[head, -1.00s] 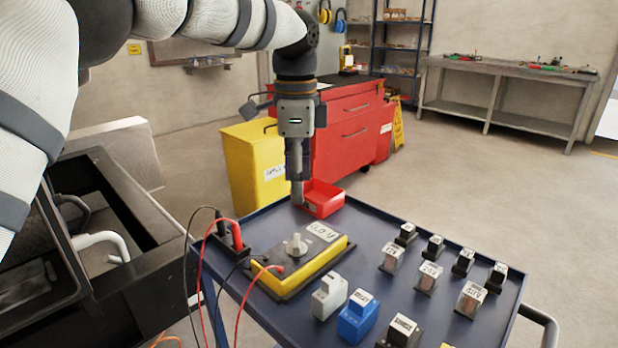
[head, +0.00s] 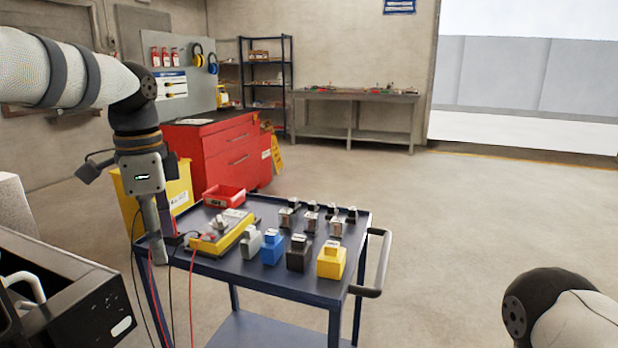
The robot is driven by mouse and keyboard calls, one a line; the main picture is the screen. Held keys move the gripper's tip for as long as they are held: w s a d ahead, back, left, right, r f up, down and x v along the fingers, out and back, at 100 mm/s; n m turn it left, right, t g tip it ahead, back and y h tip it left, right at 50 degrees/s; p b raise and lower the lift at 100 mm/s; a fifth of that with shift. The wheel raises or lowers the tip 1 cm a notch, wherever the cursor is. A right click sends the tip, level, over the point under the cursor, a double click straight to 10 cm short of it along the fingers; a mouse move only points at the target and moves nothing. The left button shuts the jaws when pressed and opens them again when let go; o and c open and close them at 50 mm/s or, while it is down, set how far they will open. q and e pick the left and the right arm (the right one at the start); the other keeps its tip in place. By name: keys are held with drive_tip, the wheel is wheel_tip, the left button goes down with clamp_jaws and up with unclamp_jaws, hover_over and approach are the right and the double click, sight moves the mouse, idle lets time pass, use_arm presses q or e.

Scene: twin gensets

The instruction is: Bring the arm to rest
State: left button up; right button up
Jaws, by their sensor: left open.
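My left arm comes in from the upper left, and its gripper (head: 158,250) hangs pointing down at the left end of the blue cart (head: 300,288). The gripper is open and I see nothing between its fingers. It overlaps the cart's left edge in the picture; I cannot tell whether it is above the top or in front of it. A part of my right arm (head: 550,310) shows at the lower right, with its gripper out of the picture.
The cart carries a yellow meter (head: 222,232) with leads, a red bin (head: 224,195), a blue block (head: 272,248), a yellow block (head: 331,261) and several small relays. A black-framed housing (head: 65,305) stands at lower left. The floor at right is clear.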

use_arm(q)
drive_tip(key=s+d+f+n+g+h, duration=0.15)
drive_tip(key=s+f, duration=0.25)
drive_tip(key=f, duration=0.6)
drive_tip(key=s+d+f+n, duration=0.2)
drive_tip(key=s+d+f, duration=0.15)
drive_tip(key=f, duration=0.65)
drive_tip(key=s+d+f+n, duration=0.15)
drive_tip(key=s+f, duration=0.35)
drive_tip(key=f, duration=0.5)
drive_tip(key=s+f+n, duration=0.2)
drive_tip(key=s+f, duration=0.2)
drive_tip(key=s, duration=0.3)
drive_tip(key=s+f+n, duration=0.2)
drive_tip(key=s+f, duration=0.2)
drive_tip(key=s, duration=0.4)
drive_tip(key=s+a+n+y, duration=0.1)
drive_tip(key=s+a+n, duration=0.3)
drive_tip(key=s, duration=1.1)
drive_tip(key=shift+a+r+g, duration=0.25)
drive_tip(key=shift+a+g, duration=0.2)
drive_tip(key=shift+a, duration=0.2)
drive_tip(key=shift+s+y, duration=0.1)
drive_tip(key=shift+y, duration=0.15)
